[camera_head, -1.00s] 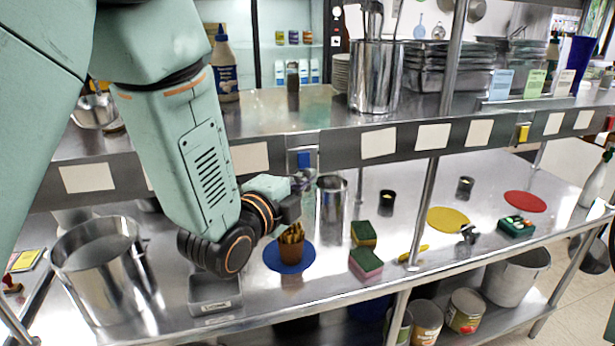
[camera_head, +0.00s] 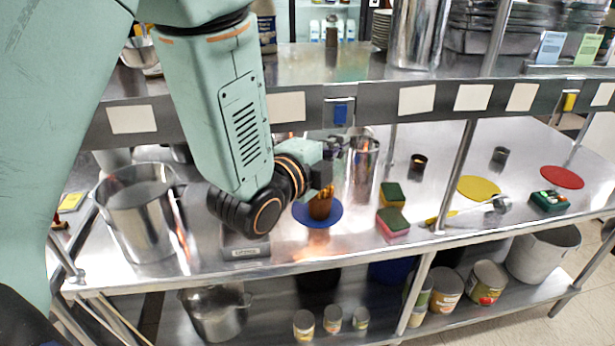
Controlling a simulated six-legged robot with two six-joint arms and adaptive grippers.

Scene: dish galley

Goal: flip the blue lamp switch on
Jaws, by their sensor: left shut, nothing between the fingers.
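The blue lamp switch (camera_head: 340,112) is a small blue block on the dark front rail of the upper shelf, between white label cards. I cannot tell which way it is set. My left gripper (camera_head: 328,160) shows below the switch and slightly left of it, at the end of my pale green arm. It looks shut and empty, and it appears apart from the switch. Its fingertips are small and partly hidden by the wrist. My right gripper is not in view.
A yellow switch (camera_head: 570,101) sits farther right on the same rail. A shelf post (camera_head: 455,180) stands right of the sponges.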

